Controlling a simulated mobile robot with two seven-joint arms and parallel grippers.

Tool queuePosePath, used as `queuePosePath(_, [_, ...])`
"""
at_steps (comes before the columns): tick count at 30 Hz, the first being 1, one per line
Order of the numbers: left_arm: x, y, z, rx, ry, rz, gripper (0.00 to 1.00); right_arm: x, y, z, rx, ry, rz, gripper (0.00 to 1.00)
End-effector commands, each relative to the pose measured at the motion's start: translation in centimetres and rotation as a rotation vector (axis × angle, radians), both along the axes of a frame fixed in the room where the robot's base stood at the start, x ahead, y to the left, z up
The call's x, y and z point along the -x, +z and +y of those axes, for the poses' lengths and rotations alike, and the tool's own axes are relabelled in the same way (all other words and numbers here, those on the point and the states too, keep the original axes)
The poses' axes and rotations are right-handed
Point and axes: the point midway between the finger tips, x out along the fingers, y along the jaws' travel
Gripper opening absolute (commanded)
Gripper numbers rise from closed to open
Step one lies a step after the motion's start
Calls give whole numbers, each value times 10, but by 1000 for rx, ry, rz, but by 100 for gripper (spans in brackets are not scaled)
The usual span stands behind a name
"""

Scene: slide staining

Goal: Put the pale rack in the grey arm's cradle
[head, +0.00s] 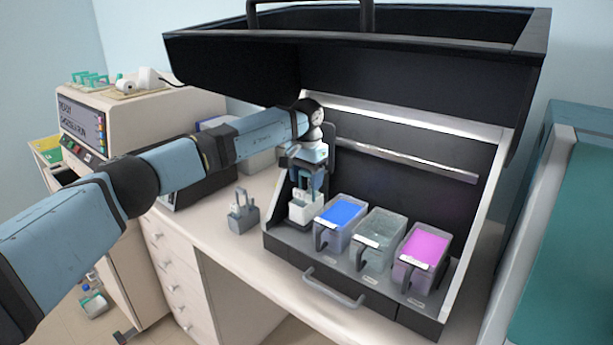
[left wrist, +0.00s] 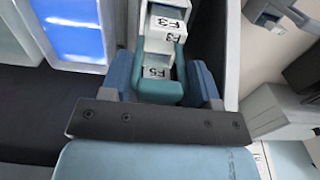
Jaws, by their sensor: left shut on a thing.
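My left gripper (head: 309,181) reaches in from the left under the raised dark hood and points down. It is shut on the pale rack (head: 303,210), a small white holder at the left end of the dark station, left of the blue bath. In the left wrist view, the blue fingers (left wrist: 162,85) stand either side of the rack's teal handle (left wrist: 160,93). The white rack (left wrist: 158,45) shows slide labels there. The grey arm's cradle is not clearly seen behind the gripper and rack; I cannot tell whether the rack rests on it. My right gripper is out of view.
Blue (head: 342,215), clear grey (head: 379,240) and magenta (head: 422,248) baths stand in a row in the station. A grey rack (head: 243,212) stands on the bench (head: 218,226) to the left. The open hood (head: 350,65) hangs overhead.

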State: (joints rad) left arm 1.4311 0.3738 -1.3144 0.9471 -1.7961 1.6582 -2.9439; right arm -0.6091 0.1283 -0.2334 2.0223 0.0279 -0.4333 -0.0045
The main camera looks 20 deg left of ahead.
Motion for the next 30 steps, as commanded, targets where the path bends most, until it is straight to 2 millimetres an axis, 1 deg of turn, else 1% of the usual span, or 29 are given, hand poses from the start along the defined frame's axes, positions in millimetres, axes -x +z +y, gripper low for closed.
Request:
queuePosePath(6, [0, -5, 0, 0, 0, 0, 19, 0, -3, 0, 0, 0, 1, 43])
queuePosePath(14, [0, -6, 0, 0, 0, 0, 19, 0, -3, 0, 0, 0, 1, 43])
queuePosePath(15, [0, -6, 0, 0, 0, 0, 62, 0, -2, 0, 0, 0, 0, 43])
queuePosePath(17, [0, -6, 0, 0, 0, 0, 76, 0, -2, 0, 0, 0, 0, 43])
queuePosePath(18, [0, -6, 0, 0, 0, 0, 85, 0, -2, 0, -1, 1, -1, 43])
queuePosePath(26, [0, -7, 0, 0, 0, 1, 85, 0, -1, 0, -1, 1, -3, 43])
queuePosePath(29, [0, -1, 0, 0, 0, -1, 85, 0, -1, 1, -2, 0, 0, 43])
queuePosePath(30, [0, 4, 0, 0, 0, -2, 85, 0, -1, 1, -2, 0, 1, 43])
